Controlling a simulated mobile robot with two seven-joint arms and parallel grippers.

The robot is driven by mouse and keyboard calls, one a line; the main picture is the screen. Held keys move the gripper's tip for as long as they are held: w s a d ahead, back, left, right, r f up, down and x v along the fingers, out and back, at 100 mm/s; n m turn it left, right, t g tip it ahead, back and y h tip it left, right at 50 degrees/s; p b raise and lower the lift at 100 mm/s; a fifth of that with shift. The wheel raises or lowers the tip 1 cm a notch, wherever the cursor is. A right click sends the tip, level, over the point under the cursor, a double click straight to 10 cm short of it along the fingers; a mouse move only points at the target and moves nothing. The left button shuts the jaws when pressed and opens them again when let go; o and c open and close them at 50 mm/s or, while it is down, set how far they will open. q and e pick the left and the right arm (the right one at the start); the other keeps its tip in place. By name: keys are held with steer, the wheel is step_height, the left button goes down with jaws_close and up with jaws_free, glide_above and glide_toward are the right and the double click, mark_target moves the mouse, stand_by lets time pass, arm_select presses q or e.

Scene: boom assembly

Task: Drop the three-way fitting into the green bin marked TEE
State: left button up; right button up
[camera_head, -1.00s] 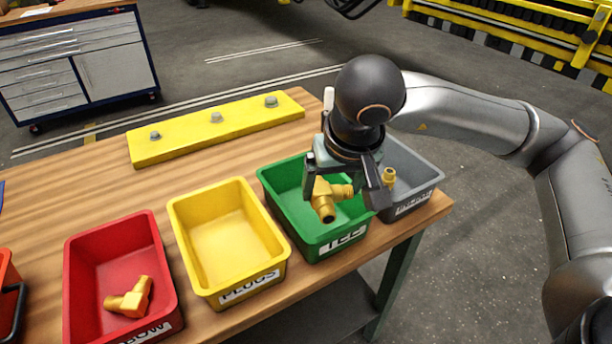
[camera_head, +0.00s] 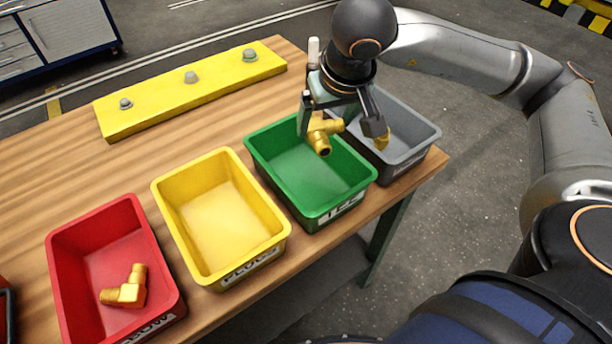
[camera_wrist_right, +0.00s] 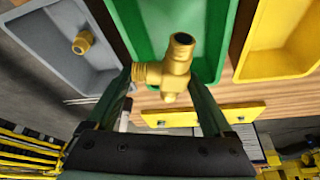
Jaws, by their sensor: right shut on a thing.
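The brass three-way fitting (camera_head: 321,139) is held in my right gripper (camera_head: 338,122), above the back part of the green bin (camera_head: 345,204) whose front label reads TEE. The fitting is clear of the bin floor, and the bin looks empty. In the right wrist view the fitting (camera_wrist_right: 172,70) sits between the two fingers, with the green bin (camera_wrist_right: 150,48) beyond it. One outlet points out past the fingers. My left gripper is not in view.
A grey bin (camera_head: 428,141) with a brass fitting (camera_head: 383,141) stands right of the green bin. A yellow bin (camera_head: 215,275) stands left, empty. A red bin (camera_head: 72,225) holds a brass elbow (camera_head: 127,288). A yellow bar (camera_head: 165,103) with bolts lies behind.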

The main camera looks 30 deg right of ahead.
steer(key=shift+f, duration=0.35)
steer(key=o, duration=1.4)
steer(key=shift+r, duration=0.1)
steer(key=p+v, duration=0.1)
steer(key=v, duration=1.1)
steer(key=shift+s, duration=0.15)
steer(key=shift+s, duration=0.1)
